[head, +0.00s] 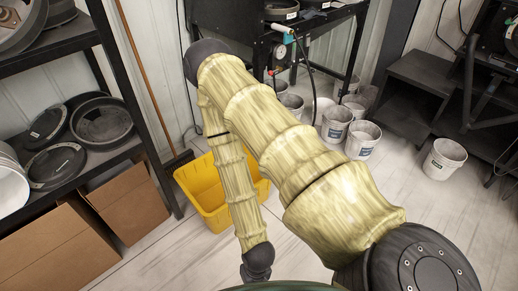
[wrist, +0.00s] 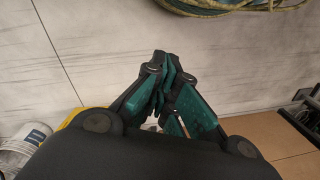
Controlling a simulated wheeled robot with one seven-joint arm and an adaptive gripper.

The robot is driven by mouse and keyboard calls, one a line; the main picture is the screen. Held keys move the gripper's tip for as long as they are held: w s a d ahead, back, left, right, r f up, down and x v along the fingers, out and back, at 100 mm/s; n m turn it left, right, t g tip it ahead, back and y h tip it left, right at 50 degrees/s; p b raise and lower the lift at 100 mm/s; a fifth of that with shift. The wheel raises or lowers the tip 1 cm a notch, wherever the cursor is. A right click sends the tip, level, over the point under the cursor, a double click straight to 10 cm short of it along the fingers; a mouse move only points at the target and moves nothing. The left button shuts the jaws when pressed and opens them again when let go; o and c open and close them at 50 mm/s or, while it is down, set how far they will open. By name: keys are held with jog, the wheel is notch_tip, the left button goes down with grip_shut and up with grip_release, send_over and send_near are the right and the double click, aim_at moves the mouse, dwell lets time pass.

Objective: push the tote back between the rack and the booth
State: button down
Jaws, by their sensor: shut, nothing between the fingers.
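The yellow tote (head: 197,200) stands on the floor in the head view, just right of the black rack (head: 50,56) and in front of the black booth (head: 243,28). My arm hides its middle and right part. A small yellow strip of it (wrist: 72,117) shows in the wrist view, left of my gripper and partly behind the wrist housing. My gripper (wrist: 163,72) is shut and empty in the wrist view, over bare floor. My gripper cannot be made out in the head view, and I cannot tell whether it touches the tote.
A broom (head: 147,85) leans between rack and tote. Several white buckets (head: 362,140) stand under and right of the booth. Cardboard boxes (head: 128,203) fill the rack's bottom. A coiled hose (wrist: 225,5) lies at the wrist view's top. Floor in front of the tote is clear.

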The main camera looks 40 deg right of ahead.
jog(key=w+a+f+m+y+b, duration=0.1)
jog(key=w+a+f+m+b, duration=0.3)
jog(key=f, duration=0.4)
jog(key=w+d+f+m+t+y+b, duration=0.2)
jog(key=w+d+f+m+t+b, duration=0.2)
jog(key=w+f+m+b, duration=1.1)
jog(key=w+d+f+m+t+b, duration=0.1)
jog(key=w+d+f+m+b, duration=0.15)
jog(key=w+d+b, duration=0.3)
jog(key=w+d+f+m+t+b, duration=0.2)
jog(key=w+d+m+b, duration=0.15)
jog(key=d, duration=0.35)
jog(key=w+d+f+m+t+h+b, duration=0.1)
jog(key=w+d+m+h+b, duration=0.2)
jog(key=d, duration=0.7)
jog(key=w+d+f+m+t+b, duration=0.1)
jog(key=d+m+b, duration=0.4)
jog(key=d, duration=0.6)
jog(key=w+a+f+n+b, duration=0.1)
jog(key=w+f+b, duration=0.4)
jog(key=w, duration=0.6)
jog(key=shift+f, duration=1.15)
jog(key=shift+w, duration=0.1)
